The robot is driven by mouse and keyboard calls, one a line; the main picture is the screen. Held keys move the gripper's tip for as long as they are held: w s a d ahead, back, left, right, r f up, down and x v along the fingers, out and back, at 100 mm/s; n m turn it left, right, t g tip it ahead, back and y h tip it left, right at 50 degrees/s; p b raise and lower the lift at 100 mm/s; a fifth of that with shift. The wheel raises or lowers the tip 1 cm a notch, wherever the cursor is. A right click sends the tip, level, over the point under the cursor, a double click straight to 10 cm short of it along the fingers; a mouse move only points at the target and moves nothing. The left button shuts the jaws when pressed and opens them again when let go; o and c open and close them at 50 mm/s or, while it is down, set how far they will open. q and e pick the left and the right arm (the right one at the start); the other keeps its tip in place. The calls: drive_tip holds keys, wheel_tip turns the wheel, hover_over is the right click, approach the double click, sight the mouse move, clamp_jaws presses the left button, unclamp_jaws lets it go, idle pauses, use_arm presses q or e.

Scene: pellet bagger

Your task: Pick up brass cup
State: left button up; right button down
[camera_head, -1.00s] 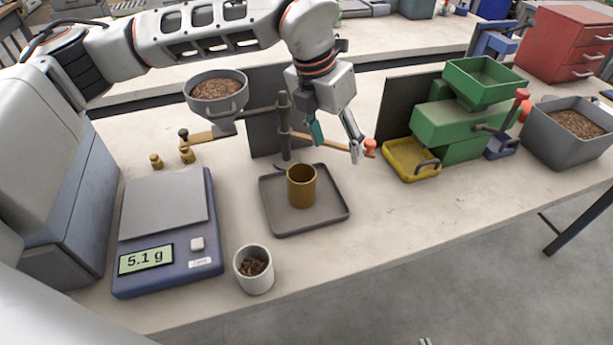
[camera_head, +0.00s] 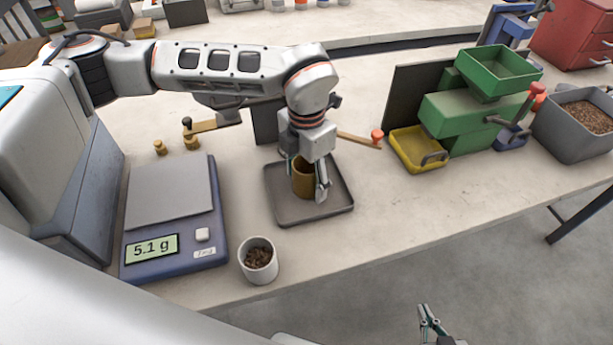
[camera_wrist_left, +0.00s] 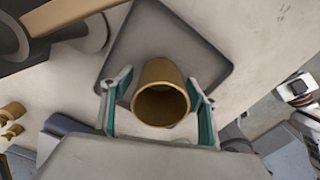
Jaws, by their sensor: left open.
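The brass cup (camera_head: 302,183) stands upright on a dark square tray (camera_head: 333,207) in the head view. My left gripper (camera_head: 306,178) is over the tray, pointing down, with its fingers on either side of the cup. In the left wrist view the cup (camera_wrist_left: 160,93) sits between the two open teal-padded fingers, with small gaps at its sides, and its inside looks empty. My left gripper hides part of the cup in the head view. My right gripper (camera_head: 428,318) shows at the bottom edge, away from the table; its fingers look apart.
A scale (camera_head: 172,215) reading 5.1 g stands left of the tray, and a white cup of pellets (camera_head: 258,260) in front. A yellow tray (camera_head: 418,148) and green machine (camera_head: 470,122) stand right.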

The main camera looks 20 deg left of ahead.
use_arm(q)
drive_tip(key=shift+f, duration=0.15)
drive_tip(key=c, duration=1.2)
